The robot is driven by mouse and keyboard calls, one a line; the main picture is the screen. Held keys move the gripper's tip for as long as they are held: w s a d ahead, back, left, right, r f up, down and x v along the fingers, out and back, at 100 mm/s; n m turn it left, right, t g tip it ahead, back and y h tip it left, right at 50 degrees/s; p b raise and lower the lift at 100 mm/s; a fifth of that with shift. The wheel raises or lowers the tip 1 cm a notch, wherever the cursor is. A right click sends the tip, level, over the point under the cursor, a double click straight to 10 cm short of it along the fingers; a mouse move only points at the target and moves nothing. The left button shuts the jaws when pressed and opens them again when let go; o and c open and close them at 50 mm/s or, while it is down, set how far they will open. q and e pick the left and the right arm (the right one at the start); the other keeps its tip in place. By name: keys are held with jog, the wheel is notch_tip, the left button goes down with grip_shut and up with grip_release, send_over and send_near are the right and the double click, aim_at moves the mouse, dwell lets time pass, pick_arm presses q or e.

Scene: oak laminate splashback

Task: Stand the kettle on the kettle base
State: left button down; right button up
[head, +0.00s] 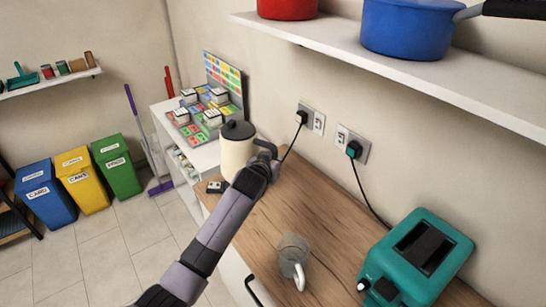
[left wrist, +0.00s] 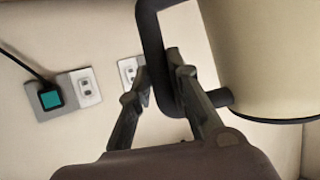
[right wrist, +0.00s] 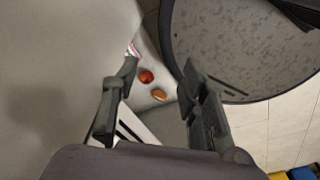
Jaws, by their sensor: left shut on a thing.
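The cream kettle (head: 236,152) with a black lid and black handle is at the far end of the wooden counter in the head view. My left gripper (head: 268,160) is shut on its handle. In the left wrist view the fingers of my left gripper (left wrist: 160,80) are on either side of the dark handle (left wrist: 152,35), with the kettle body (left wrist: 265,60) to the right. I cannot make out the kettle base; my arm and the kettle cover part of the counter there. My right gripper (right wrist: 160,70) is open and empty in the right wrist view.
A small black object (head: 216,187) lies by the kettle. Cords hang from the wall sockets (head: 312,118). A shelf (head: 400,65) with pots overhangs the counter. Bare wood lies between mug and kettle.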

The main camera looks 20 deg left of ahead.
pick_arm(q)
notch_tip(320, 180, down, 5)
jog(key=b, duration=0.5)
jog(key=shift+p, duration=0.55)
dwell(1.3)
jog(key=shift+s+f+b, duration=0.1)
jog(key=shift+f+b, duration=0.4)
jog(key=shift+f, duration=0.2)
dwell(0.4)
jog(key=c, duration=1.8)
grip_release()
